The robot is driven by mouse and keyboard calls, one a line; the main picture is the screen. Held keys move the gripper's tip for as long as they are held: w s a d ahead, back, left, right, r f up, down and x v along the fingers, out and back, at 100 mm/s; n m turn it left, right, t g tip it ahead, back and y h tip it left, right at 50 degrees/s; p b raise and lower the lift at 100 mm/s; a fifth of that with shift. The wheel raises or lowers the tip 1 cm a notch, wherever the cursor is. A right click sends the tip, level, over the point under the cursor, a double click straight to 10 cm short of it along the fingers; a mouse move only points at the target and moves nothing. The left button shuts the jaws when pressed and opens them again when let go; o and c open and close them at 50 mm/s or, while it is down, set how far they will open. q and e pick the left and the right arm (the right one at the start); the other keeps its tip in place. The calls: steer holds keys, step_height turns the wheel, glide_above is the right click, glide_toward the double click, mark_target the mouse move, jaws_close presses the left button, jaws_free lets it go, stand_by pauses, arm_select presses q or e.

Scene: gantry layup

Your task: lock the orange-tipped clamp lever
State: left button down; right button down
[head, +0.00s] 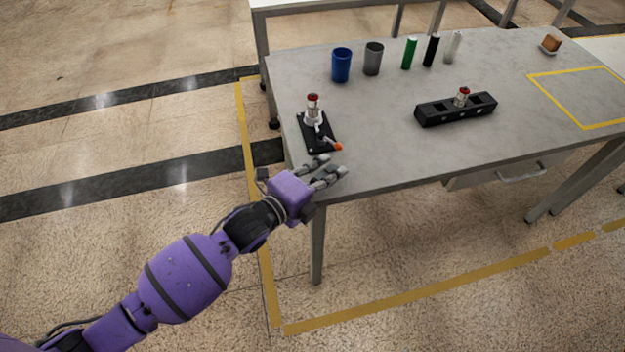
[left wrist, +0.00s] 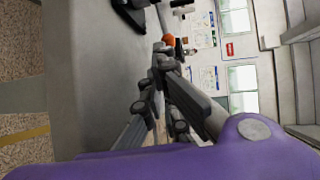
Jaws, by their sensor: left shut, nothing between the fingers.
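The clamp stands on a black base plate (head: 312,138) at the left end of the grey table. Its lever (head: 326,138) sticks out toward the front right and ends in an orange tip (head: 337,147). A red-capped clear vial (head: 313,105) stands upright at the clamp. My left gripper (head: 335,165) is shut and empty at the table's front left corner, just in front of the orange tip. In the left wrist view the orange tip (left wrist: 168,39) shows just past the fingertips (left wrist: 164,56); I cannot tell whether they touch. My right gripper is out of view.
A black block with sockets (head: 455,112) holds another red-capped vial (head: 462,97). A blue cup (head: 341,66), a grey cup (head: 373,58) and several small cylinders (head: 409,53) stand behind. A yellow-taped area (head: 583,127) lies at right. The table between clamp and block is clear.

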mark_target(353, 162)
arm_select(q)
steer(key=shift+w+d+r, duration=0.2)
steer(key=shift+w+d, duration=0.45)
steer(key=shift+w, duration=0.15)
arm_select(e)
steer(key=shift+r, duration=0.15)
